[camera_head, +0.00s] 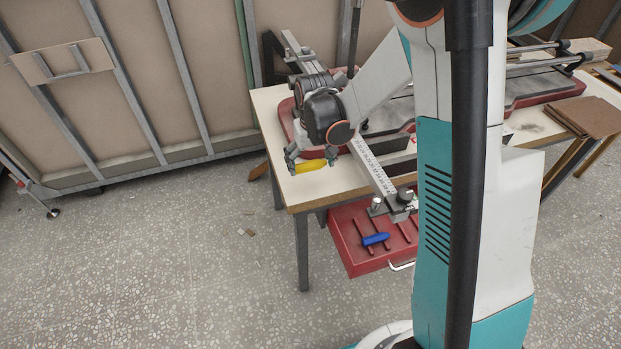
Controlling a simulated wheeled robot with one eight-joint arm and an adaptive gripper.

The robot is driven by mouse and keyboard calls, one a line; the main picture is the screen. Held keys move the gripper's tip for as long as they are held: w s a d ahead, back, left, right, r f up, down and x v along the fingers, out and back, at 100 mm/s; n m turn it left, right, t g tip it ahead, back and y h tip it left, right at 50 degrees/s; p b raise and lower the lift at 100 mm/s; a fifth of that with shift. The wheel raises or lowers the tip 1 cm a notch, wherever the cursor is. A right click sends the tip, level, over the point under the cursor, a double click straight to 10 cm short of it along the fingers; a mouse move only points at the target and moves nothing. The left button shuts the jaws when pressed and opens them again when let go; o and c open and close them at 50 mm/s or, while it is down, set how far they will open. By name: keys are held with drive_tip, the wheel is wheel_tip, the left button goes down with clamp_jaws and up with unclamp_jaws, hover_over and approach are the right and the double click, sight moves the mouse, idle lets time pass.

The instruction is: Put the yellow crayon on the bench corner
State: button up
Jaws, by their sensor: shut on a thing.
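The yellow crayon (310,166) is in my gripper (311,161), lying roughly level between its fingers. My gripper points down over the near left corner of the pale-topped bench (318,190). The gripper is shut on the crayon. The crayon is over or on the bench top near the left edge; I cannot tell whether it touches the surface. The gripper partly hides the crayon's ends.
A red machine base (520,88) with a ruled metal rail (372,165) takes up much of the bench. A red tray (352,250) with a blue object (375,239) sits below the front edge. Brown boards (585,117) lie at right. Floor at left is mostly clear.

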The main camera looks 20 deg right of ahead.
sight(311, 183)
drive_tip(key=shift+f+b, duration=0.85)
drive_tip(key=shift+f, duration=1.8)
drive_tip(key=shift+f, duration=0.1)
drive_tip(key=shift+f, duration=0.15)
drive_tip(key=o, duration=1)
